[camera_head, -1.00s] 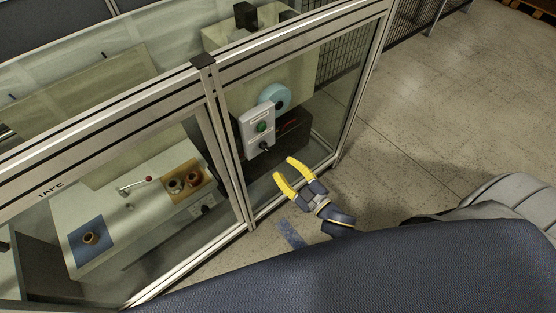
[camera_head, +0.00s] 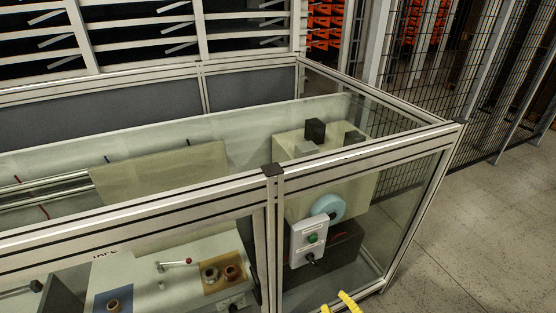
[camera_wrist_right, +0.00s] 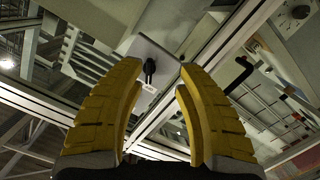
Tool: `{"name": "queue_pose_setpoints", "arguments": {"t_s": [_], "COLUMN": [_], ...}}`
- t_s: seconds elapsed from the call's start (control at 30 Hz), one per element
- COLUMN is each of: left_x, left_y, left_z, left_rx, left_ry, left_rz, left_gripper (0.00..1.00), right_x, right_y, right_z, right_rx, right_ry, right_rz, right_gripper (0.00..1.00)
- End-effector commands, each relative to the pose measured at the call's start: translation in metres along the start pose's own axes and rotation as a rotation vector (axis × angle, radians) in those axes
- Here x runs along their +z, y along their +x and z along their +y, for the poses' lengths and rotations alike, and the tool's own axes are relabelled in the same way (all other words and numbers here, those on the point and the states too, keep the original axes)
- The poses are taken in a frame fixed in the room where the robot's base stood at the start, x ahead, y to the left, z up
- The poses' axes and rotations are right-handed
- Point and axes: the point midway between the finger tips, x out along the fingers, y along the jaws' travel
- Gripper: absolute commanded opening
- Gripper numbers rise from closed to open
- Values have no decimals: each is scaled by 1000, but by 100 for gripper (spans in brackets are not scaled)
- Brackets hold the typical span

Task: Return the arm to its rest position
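My right gripper (camera_head: 342,304) shows only its yellow fingertips at the bottom edge of the head view, in front of the glazed enclosure. The right wrist view shows both yellow fingers (camera_wrist_right: 160,75) spread apart with nothing held between them. A pale control box (camera_head: 309,240) with a green button and a black knob is on the enclosure's right section, above and left of the fingertips. In the right wrist view, a box with a black knob (camera_wrist_right: 149,68) appears beyond the gap between the fingers, apart from them. The rest of my right arm is hidden in the head view. My left gripper is not in view.
The metal-framed enclosure (camera_head: 272,225) fills the middle and left. Inside are a red-tipped lever (camera_head: 188,262), a brown tray (camera_head: 222,277) with round parts, and a blue mat (camera_head: 113,303). A mesh fence (camera_head: 480,90) stands behind. Concrete floor at right (camera_head: 480,230) is clear.

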Motion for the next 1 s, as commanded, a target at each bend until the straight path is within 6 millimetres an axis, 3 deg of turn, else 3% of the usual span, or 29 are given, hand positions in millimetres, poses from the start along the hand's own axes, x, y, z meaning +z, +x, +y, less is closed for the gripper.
{"name": "queue_pose_setpoints", "arguments": {"t_s": [0.1,0.27,0.47,0.6,0.8,1.0], "left_x": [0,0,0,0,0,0], "left_y": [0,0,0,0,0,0], "left_z": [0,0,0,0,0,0], "left_rx": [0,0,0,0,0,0], "left_ry": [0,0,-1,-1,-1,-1], "left_rz": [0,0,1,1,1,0], "left_gripper": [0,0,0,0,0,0], "right_x": [67,159,262,323,389,420], "right_y": [-10,-36,-90,-142,-230,-309], "right_z": [-26,-66,-121,-162,-222,-271], "right_rx": [-37,-87,-148,-192,-256,-312], "right_ry": [35,89,158,207,278,336], "right_rz": [-142,-346,-600,-778,-1030,-1229], "right_gripper": [34,34,34,34,34,34]}}
